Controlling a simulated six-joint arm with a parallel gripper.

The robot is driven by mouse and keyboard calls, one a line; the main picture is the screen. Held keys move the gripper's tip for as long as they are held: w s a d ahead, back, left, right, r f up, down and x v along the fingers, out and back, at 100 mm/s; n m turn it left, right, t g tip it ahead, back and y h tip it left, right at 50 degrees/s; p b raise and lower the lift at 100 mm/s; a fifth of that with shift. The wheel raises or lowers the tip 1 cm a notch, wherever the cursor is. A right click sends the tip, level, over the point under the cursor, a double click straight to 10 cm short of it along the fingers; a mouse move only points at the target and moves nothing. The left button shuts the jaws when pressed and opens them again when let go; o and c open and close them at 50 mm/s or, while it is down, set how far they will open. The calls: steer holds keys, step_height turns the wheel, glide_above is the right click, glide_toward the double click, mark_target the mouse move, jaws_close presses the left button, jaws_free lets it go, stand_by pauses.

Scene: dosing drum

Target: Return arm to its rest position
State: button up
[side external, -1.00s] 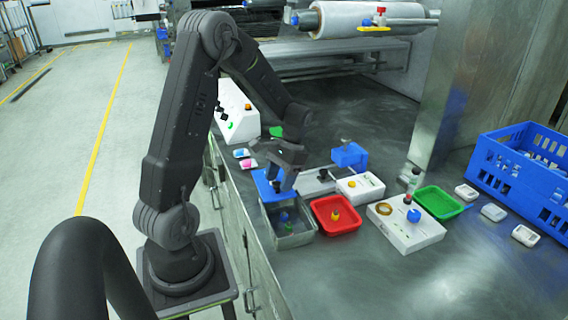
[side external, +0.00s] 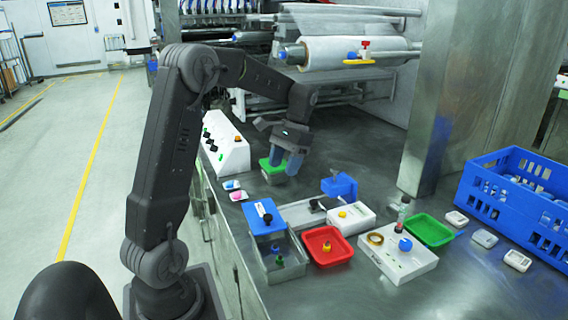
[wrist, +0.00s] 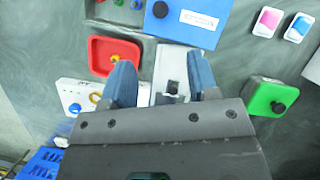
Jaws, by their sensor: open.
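My gripper (side external: 285,160) is raised above the bench with its blue fingers apart and empty. In the side view its fingers overlap the green box (side external: 272,168); contact cannot be told there. In the wrist view my gripper (wrist: 161,78) shows a clear gap between its fingers, and the green box (wrist: 265,96) with a black knob lies to the right, apart from them. A metal bin (side external: 290,268) has a blue lid (side external: 262,224) with a black knob over its back part. Small green and yellow pieces are inside the bin.
A red tray (side external: 318,254), a white box with a yellow button (side external: 352,220) and a white panel (side external: 408,266) stand right of the bin. A green tray (side external: 430,230) and blue crate (side external: 520,205) are farther right. A white console (side external: 228,152) stands at the back left.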

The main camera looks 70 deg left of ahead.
steer(key=shift+d, duration=0.1)
steer(key=s+d+r+m+t, duration=0.1)
steer(key=s+d+t, duration=0.2)
steer(key=d, duration=0.4)
steer(key=s+d+r+m+t+y, duration=0.1)
steer(key=s+d+r+t, duration=0.1)
steer(key=s+d, duration=0.3)
steer(key=s+d+r+m+t, duration=0.1)
steer(key=s+d+t, duration=0.3)
steer(key=d, duration=0.7)
steer(key=shift+s+r+m+t, duration=0.25)
steer(key=shift+r+m+t, duration=0.05)
steer(key=shift+r+t, duration=0.1)
